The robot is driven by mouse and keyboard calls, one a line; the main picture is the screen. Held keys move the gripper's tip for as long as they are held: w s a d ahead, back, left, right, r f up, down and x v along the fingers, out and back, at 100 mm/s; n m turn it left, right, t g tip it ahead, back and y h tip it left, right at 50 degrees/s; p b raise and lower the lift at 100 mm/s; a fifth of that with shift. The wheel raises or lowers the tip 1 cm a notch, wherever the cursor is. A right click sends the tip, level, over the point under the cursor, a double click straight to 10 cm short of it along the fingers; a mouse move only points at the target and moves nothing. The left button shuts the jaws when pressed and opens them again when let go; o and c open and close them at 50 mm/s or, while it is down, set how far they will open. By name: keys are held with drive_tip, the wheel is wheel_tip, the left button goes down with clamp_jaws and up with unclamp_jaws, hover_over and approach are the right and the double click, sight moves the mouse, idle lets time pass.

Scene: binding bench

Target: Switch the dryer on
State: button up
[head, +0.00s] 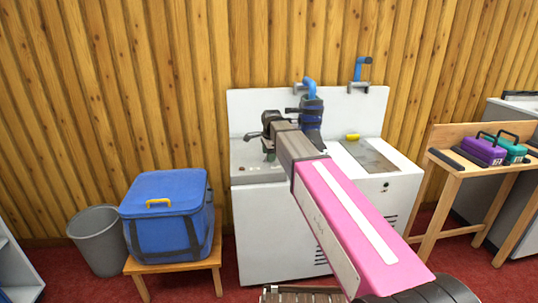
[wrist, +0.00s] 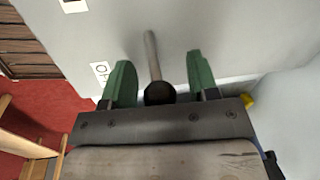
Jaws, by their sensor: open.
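The dryer is probably the white machine (head: 275,235) standing against the wooden wall, with a raised back panel. My gripper (wrist: 160,78) is open, its two green fingers spread apart. It also shows in the head view (head: 268,152) over the left part of the machine's top, partly hidden by my arm. In the wrist view a lever with a grey rod (wrist: 152,55) and a dark round knob (wrist: 160,93) lies between the fingers, with gaps on both sides. A white label with black symbols (wrist: 101,71) is on the pale surface left of the fingers.
A yellow object (head: 352,137) sits on the machine's top near a grey panel (head: 370,156). Blue fittings (head: 362,68) rise at the back. A blue box (head: 165,225) on a wooden stool and a grey bin (head: 97,240) stand left. A wooden stand (head: 448,190) with purple and teal cases stands right.

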clamp_jaws()
drive_tip(key=h, duration=0.1)
drive_tip(key=a+h, duration=0.1)
drive_tip(key=h, duration=0.1)
drive_tip(key=shift+s+a+r+n+t+h, duration=0.15)
drive_tip(key=shift+a+r+n+t+h, duration=0.15)
drive_tip(key=shift+a+t, duration=0.1)
drive_tip(key=shift+s+a+t+h, duration=0.1)
drive_tip(key=shift+a+t+h, duration=0.25)
drive_tip(key=shift+h, duration=0.75)
drive_tip(key=shift+s+a+t+h, duration=0.15)
drive_tip(key=shift+a+h, duration=0.3)
drive_tip(key=shift+h, duration=0.65)
unclamp_jaws()
drive_tip(key=shift+f, duration=0.1)
